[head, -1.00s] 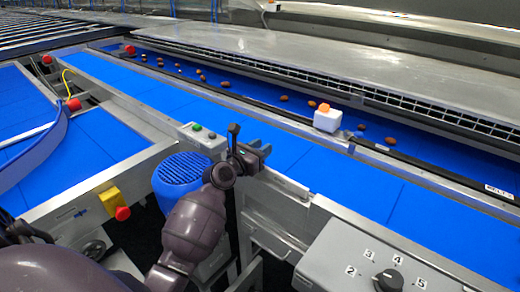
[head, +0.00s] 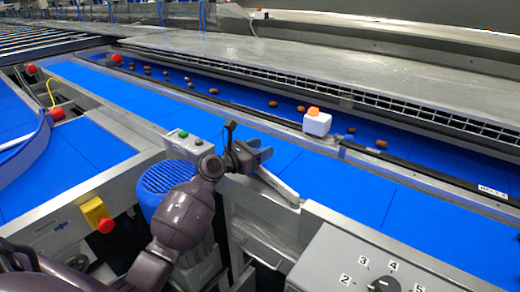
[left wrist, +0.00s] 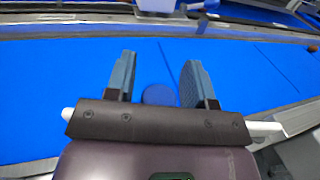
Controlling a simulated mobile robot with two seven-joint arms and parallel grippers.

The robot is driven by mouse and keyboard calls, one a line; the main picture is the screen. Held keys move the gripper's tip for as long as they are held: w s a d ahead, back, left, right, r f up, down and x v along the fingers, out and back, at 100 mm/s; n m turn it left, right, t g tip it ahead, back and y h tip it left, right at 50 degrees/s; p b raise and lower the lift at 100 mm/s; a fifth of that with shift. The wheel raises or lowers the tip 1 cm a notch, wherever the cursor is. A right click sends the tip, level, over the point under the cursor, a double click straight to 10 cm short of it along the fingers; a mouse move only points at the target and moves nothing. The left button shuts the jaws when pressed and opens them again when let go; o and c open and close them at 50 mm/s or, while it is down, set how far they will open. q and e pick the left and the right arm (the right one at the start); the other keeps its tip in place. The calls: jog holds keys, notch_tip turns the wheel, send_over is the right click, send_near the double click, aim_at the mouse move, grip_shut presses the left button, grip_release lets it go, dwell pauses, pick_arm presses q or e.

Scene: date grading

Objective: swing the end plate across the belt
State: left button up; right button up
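A pale narrow bar, which I take to be the end plate (head: 278,187), lies along the near edge of the blue belt (head: 345,188). Its right end meets the belt frame; its left end runs behind my left gripper (head: 262,152). In the left wrist view, the ends of the plate (left wrist: 264,127) show on both sides of the gripper body, which hides its middle. The fingers of the left gripper (left wrist: 158,75) are apart, with nothing gripped between them, over the belt (left wrist: 150,55). I cannot tell whether the gripper touches the plate. My right gripper is not in view.
A white box with an orange top (head: 317,122) stands on the rail beyond the near belt. Several dates lie on the far belt (head: 235,105). A button box (head: 184,140), a blue ribbed motor (head: 165,180) and a numbered dial panel (head: 345,260) are nearby.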

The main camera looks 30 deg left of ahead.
pick_arm(q)
jog(key=shift+o, duration=0.5)
jog(key=p+v, duration=0.1)
jog(key=v, duration=0.9)
jog(key=shift+s, duration=0.4)
jog(key=shift+a, duration=0.1)
